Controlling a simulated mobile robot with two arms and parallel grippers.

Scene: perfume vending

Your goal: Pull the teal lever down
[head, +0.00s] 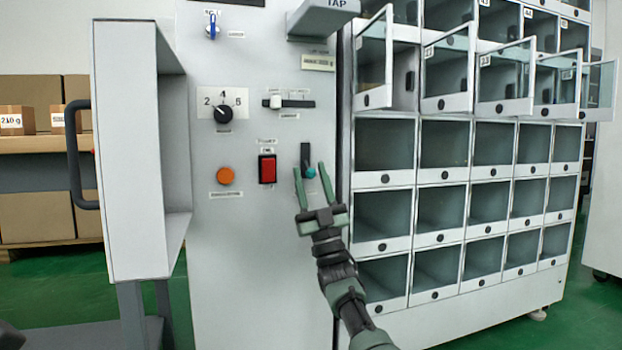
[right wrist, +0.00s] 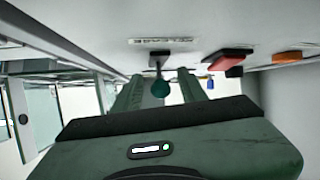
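The teal lever (head: 310,172) is on the grey machine panel, below a dark slot plate; its round teal knob also shows in the right wrist view (right wrist: 160,88). My right gripper (head: 311,176) is open, with its two fingers pointing up on either side of the knob in the head view. In the right wrist view (right wrist: 162,90) the knob shows between the two green fingers, with gaps visible beside it, so the fingers do not appear closed on it. My left gripper is not in view.
The panel (head: 245,100) also carries a red rocker switch (head: 267,168), an orange button (head: 225,176), a black rotary knob (head: 223,114), a white slider (head: 276,101) and a blue lever (head: 212,28). A locker cabinet (head: 450,230) with several open upper doors stands at right.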

